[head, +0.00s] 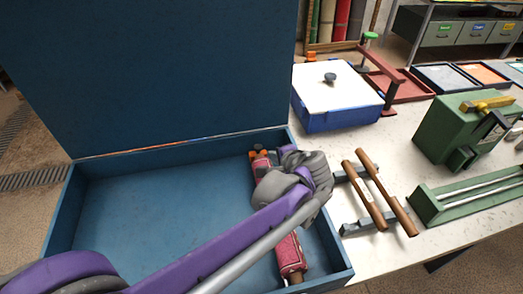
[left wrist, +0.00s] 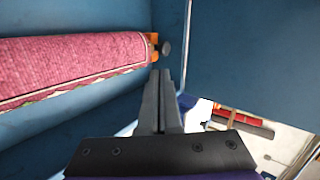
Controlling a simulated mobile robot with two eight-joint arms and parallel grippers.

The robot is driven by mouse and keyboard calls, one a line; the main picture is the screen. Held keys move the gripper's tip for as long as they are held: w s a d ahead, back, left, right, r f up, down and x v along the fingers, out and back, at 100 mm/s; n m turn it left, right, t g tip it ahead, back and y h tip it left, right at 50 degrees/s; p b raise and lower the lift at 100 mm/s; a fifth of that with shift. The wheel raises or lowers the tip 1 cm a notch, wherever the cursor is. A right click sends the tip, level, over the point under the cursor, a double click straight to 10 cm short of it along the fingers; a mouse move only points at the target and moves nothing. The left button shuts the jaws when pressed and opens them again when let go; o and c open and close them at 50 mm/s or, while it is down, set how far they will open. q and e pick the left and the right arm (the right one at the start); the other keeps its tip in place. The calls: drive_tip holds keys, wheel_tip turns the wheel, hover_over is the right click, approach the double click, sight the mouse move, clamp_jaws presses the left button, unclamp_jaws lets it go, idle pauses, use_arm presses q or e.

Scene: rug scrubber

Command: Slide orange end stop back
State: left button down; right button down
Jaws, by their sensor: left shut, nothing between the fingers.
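A rolled red rug (head: 290,256) lies along the right side of the open blue box (head: 150,215), partly hidden by my left arm. The orange end stop (head: 262,152) is at the rug's far end, near the box's back wall. My left gripper (head: 288,152) is shut and empty, just right of the stop. My right gripper is not in view.
The box's raised blue lid (head: 160,70) stands behind. A blue case with a white lid (head: 335,90) stands behind. The box's left floor is clear.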

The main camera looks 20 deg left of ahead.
sight(261, 147)
use_arm(q)
drive_tip(key=shift+w+a+f, duration=0.2)
drive_tip(key=shift+w+a, duration=0.05)
drive_tip(key=shift+w, duration=0.1)
drive_tip(key=x, duration=0.8)
drive_tip(key=shift+a+f, duration=0.15)
drive_tip(key=shift+a, duration=0.05)
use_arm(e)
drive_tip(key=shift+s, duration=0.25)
use_arm(q)
drive_tip(key=w+a, duration=0.2)
drive_tip(key=w, duration=0.1)
drive_tip(key=shift+a, duration=0.25)
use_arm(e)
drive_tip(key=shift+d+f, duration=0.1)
use_arm(q)
drive_tip(key=shift+d, duration=0.1)
